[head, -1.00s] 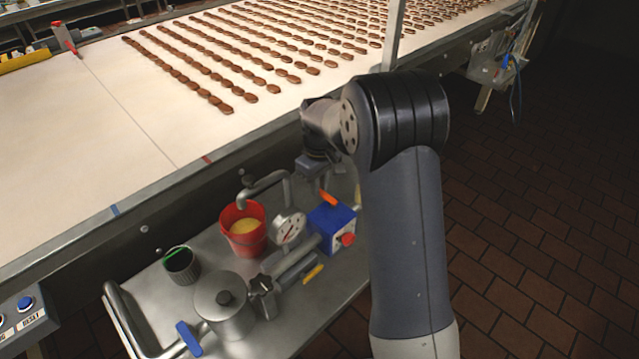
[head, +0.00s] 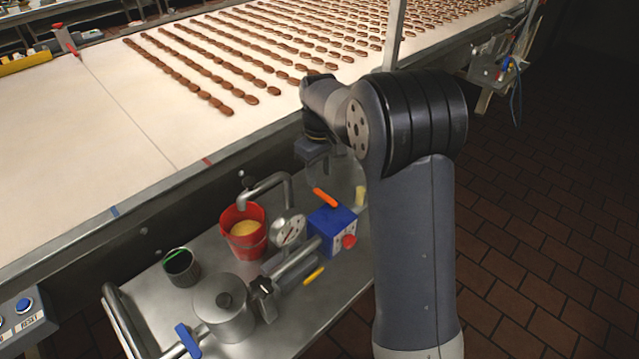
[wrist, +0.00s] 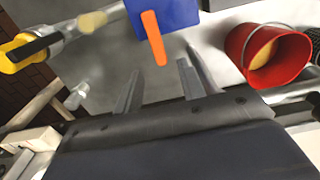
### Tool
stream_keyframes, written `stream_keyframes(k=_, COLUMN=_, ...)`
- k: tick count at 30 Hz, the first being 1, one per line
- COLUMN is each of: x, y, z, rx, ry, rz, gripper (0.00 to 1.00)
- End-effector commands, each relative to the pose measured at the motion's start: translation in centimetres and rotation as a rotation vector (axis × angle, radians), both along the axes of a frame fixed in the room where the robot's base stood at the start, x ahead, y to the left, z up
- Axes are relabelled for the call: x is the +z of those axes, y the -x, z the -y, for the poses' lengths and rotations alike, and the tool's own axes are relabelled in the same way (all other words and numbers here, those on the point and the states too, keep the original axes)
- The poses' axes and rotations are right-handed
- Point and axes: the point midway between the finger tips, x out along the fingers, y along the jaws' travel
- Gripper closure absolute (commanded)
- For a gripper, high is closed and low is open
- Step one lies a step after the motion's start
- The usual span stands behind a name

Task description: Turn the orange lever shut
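The orange lever (head: 325,198) sits on top of a blue box (head: 333,232) on the steel cart. It lies slanted across the box's upper edge in the head view. In the wrist view the lever (wrist: 154,38) hangs off the blue box (wrist: 165,12), its free end pointing toward the space between my fingertips. My gripper (wrist: 160,68) is open, with its two fingers apart and nothing held. Contact with the lever cannot be told. In the head view my gripper (head: 315,155) is above and behind the box, its fingertips unclear.
A red bucket (head: 233,217) with yellow cream stands under a bent pipe, beside a gauge (head: 287,230). A metal pot (head: 223,305), a dark cup (head: 181,267) and a blue-handled lever (head: 188,339) are at the left. The conveyor (head: 100,150) edge runs behind the cart.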

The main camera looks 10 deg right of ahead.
Motion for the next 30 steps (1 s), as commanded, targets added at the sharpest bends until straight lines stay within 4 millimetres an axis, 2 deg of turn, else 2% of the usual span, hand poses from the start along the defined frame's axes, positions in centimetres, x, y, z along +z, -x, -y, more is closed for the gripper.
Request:
stream_keyframes(k=3, x=2.4, y=-0.1, z=0.0, rx=0.0, ry=0.0, rz=0.004, gripper=0.62)
stream_keyframes(k=6, x=3.9, y=0.0, z=0.0, rx=0.0, ry=0.0, rz=0.002, gripper=0.62)
stream_keyframes(k=12, x=5.4, y=0.0, z=0.0, rx=0.001, ry=0.0, rz=0.0, gripper=0.62)
stream_keyframes(k=23, x=5.4, y=0.0, z=0.0, rx=0.001, ry=0.0, rz=-0.001, gripper=0.62)
stream_keyframes(k=26, x=4.8, y=0.0, z=0.0, rx=0.0, ry=0.0, rz=-0.004, gripper=0.62)
stream_keyframes(k=30, x=2.9, y=0.1, z=0.0, rx=0.0, ry=0.0, rz=-0.005, gripper=0.62)
